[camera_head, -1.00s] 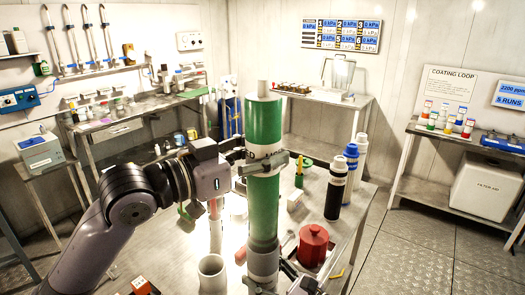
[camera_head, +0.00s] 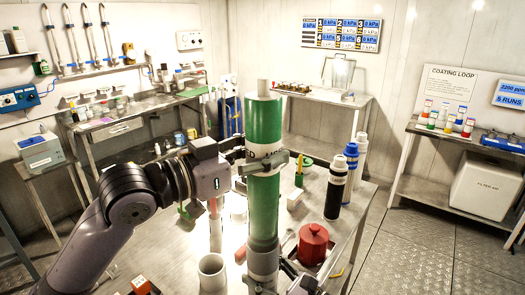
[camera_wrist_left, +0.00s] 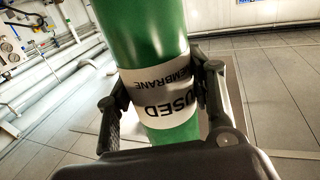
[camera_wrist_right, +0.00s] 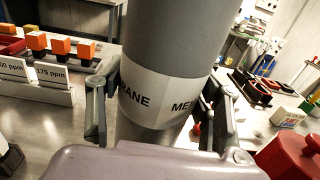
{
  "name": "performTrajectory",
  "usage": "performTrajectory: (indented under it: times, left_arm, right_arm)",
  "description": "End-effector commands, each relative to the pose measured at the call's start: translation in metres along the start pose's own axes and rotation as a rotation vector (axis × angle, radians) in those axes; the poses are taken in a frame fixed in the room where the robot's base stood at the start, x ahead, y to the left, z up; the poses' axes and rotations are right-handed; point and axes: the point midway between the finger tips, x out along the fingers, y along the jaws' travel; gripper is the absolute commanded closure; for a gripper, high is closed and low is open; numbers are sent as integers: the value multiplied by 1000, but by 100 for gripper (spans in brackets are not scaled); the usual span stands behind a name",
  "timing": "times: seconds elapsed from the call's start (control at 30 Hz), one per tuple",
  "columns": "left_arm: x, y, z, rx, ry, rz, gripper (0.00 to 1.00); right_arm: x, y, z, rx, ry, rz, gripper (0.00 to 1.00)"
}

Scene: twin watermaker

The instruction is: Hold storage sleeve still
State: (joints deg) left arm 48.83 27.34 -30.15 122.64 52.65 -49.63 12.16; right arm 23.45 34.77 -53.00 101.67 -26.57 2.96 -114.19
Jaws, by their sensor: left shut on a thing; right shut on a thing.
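A tall green tube (camera_head: 263,203) stands upright in the middle of the head view, its lower end meeting a grey sleeve (camera_head: 263,262). My left gripper (camera_head: 262,165) is shut around the green tube at its white label, which reads "USED MEMBRANE" in the left wrist view (camera_wrist_left: 158,92). The grey sleeve fills the middle of the right wrist view (camera_wrist_right: 172,45), with a white label partly reading "MEMBRANE". My right gripper (camera_wrist_right: 160,115) is shut around the sleeve at that label. In the head view the sleeve's bottom is cut off, and the joint inside is hidden.
A red lidded pot (camera_head: 312,243) stands close right of the sleeve. A white cup (camera_head: 212,270) stands to its left. Black and blue-capped bottles (camera_head: 336,188) stand behind right. Orange-topped blocks (camera_wrist_right: 60,46) and ppm cards (camera_wrist_right: 45,80) lie left in the right wrist view.

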Motion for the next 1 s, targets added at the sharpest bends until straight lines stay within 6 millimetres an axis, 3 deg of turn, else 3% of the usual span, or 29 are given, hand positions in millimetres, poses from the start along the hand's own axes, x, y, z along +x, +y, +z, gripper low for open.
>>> performTrajectory:
  times: [1.0]
  left_arm:
    - [0,0,17,1,3,0,78]
  right_arm:
    - [0,0,0,1,0,0,82]
